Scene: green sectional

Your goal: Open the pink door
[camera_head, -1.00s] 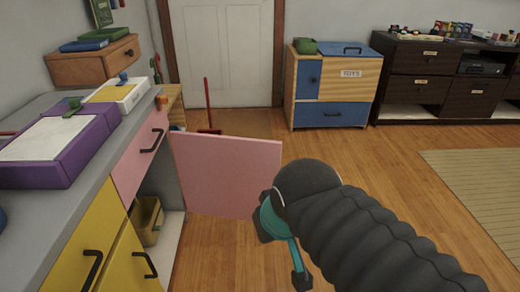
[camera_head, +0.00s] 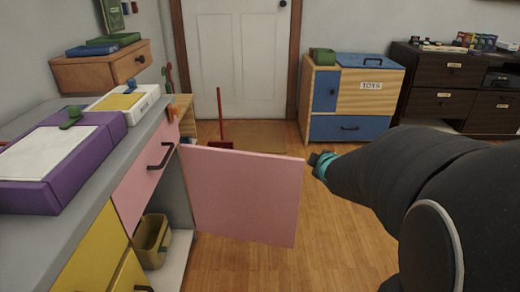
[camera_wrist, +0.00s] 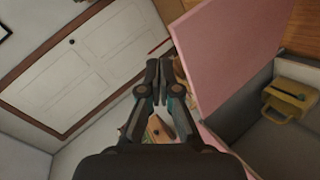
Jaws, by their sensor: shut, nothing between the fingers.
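The pink door (camera_head: 245,195) stands swung out from the counter cabinet, with the cabinet's inside showing to its left. It also shows in the wrist view (camera_wrist: 232,50), on the right. My gripper (camera_head: 318,162) is just right of the door's free edge in the head view. In the wrist view my gripper (camera_wrist: 158,78) is shut and empty, its fingers beside the door panel. I cannot tell whether it touches the door.
An olive bin (camera_head: 152,240) sits inside the open cabinet. A pink drawer front (camera_head: 148,170) and yellow fronts (camera_head: 88,250) line the counter. A blue and wood toy chest (camera_head: 350,98) stands farther back. Wooden floor lies clear around the door.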

